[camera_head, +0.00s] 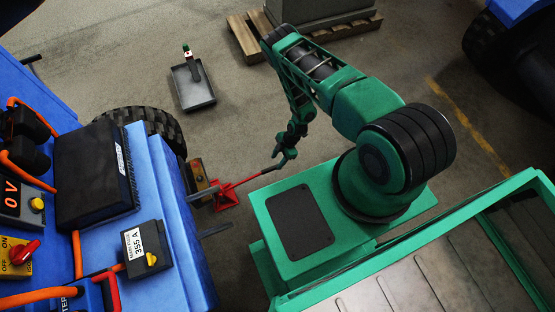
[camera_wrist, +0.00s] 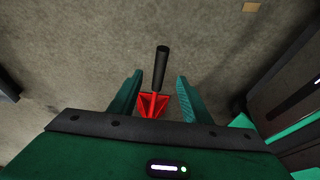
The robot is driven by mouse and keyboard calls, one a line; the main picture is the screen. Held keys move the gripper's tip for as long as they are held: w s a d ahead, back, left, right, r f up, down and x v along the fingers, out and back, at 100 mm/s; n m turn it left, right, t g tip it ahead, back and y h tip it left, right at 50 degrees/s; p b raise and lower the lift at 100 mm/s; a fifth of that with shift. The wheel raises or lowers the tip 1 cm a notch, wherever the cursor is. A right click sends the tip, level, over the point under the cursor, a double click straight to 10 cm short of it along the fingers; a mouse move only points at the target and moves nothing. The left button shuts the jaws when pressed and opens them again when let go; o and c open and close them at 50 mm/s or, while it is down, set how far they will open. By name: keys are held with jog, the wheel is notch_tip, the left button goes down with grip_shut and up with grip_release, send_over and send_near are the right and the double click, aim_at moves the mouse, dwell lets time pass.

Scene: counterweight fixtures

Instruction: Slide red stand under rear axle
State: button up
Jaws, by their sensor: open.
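The red stand (camera_head: 226,198) is on the floor beside the blue vehicle's (camera_head: 170,230) side, near a dark tyre (camera_head: 150,122). A thin red bar with a dark end runs from it toward my gripper (camera_head: 284,160). In the wrist view the red stand (camera_wrist: 153,105) shows at the base of my gripper's gap, and a black handle (camera_wrist: 161,68) stands between the open fingers (camera_wrist: 159,76). The fingers are apart from the handle on both sides. I cannot clearly make out the rear axle; the vehicle's body hides what is under it.
A black tray (camera_head: 193,88) lies on the floor farther back. A wooden pallet (camera_head: 243,40) stands behind my arm. The floor between tray and stand is clear.

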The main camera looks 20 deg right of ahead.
aim_at(273, 167)
jog(key=shift+x, duration=4.35)
grip_shut()
